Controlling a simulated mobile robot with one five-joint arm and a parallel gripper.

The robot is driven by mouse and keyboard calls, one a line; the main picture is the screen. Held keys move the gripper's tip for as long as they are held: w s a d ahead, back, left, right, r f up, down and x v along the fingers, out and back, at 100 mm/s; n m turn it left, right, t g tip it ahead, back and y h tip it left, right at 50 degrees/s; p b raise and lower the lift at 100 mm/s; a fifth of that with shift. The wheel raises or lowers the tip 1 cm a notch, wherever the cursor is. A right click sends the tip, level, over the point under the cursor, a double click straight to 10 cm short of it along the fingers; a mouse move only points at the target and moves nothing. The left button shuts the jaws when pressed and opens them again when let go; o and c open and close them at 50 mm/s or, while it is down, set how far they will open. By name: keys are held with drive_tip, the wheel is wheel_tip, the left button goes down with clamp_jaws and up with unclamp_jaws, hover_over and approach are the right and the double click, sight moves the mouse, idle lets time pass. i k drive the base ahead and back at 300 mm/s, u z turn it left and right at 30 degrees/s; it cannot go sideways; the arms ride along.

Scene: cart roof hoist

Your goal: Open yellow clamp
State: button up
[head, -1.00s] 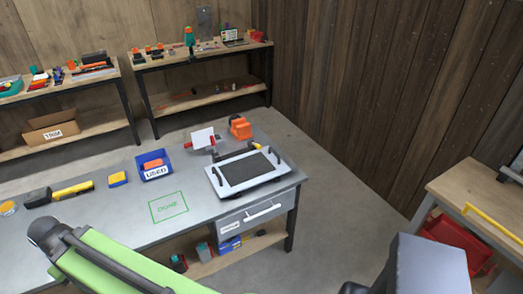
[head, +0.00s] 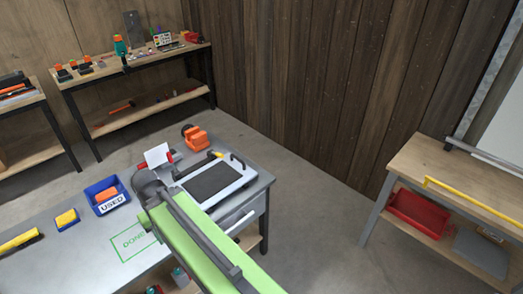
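A small yellow part (head: 215,154) shows at the back edge of the white framed plate (head: 238,177), which has a dark pad in its middle. This may be the yellow clamp; it is too small to tell whether it is open or shut. A red part (head: 170,157) sits near the plate's back left corner, beside a white card (head: 157,155). My green arm reaches in from the bottom and its grey joint covers the plate's left side. My gripper cannot be made out; it is hidden or out of view.
On the grey workbench (head: 70,275) are a blue bin (head: 96,208) marked USED, a yellow block (head: 67,219), a green DONE outline (head: 125,243) and an orange device (head: 197,138). A wooden bench (head: 430,160) with a yellow bar (head: 470,203) stands right. Open floor lies between.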

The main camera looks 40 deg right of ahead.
sight(216, 154)
drive_tip(key=z, duration=0.35)
drive_tip(key=i, duration=1)
drive_tip(key=u, duration=0.1)
